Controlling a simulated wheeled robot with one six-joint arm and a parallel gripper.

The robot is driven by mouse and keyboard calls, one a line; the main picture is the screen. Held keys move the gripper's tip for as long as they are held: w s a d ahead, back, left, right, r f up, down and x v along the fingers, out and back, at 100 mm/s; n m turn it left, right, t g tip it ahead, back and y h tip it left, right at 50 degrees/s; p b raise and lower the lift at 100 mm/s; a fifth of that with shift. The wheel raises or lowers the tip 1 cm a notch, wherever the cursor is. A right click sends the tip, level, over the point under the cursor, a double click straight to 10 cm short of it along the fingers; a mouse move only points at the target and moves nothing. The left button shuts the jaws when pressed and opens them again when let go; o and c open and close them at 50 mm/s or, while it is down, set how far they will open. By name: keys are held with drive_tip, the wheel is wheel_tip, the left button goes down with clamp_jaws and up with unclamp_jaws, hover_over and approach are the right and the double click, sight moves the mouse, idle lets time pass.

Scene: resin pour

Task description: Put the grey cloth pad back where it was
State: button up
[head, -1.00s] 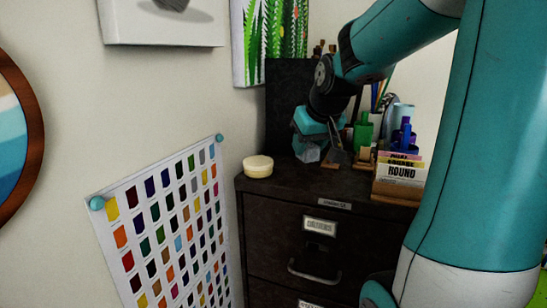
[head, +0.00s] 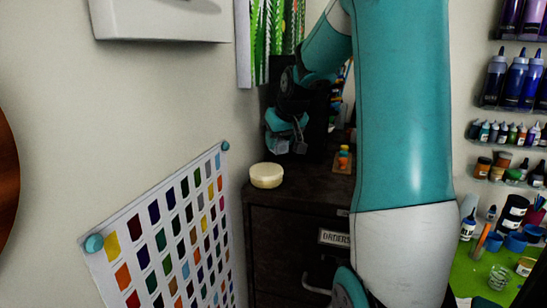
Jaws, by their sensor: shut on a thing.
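My gripper (head: 289,145) is at the back of the dark cabinet top, in front of a dark upright panel. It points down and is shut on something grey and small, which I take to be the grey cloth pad. The pad's outline cannot be told apart from the grey fingers at this size. Whether it touches the cabinet top is not clear.
A round cream tub (head: 266,176) stands at the left front corner of the cabinet top (head: 305,185). A small orange-and-yellow item (head: 343,158) stands to the right. My arm hides the cabinet's right side. A green worktable (head: 480,272) with cups is at right.

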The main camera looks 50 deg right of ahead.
sight(279, 152)
drive_tip(key=shift+d+f, duration=0.2)
drive_tip(key=shift+f, duration=0.25)
wheel_tip(279, 152, down, 4)
drive_tip(key=b, duration=0.2)
drive_tip(key=shift+r+b, duration=0.25)
drive_tip(key=shift+b, duration=0.15)
drive_tip(key=shift+w+r, duration=0.1)
drive_tip(key=shift+w, duration=0.1)
drive_tip(key=shift+s, duration=0.1)
drive_tip(key=o, duration=0.6)
drive_tip(key=shift+c, duration=0.2)
drive_tip(key=b+v, duration=0.2)
drive_tip(key=v, duration=1)
drive_tip(key=shift+b, duration=0.3)
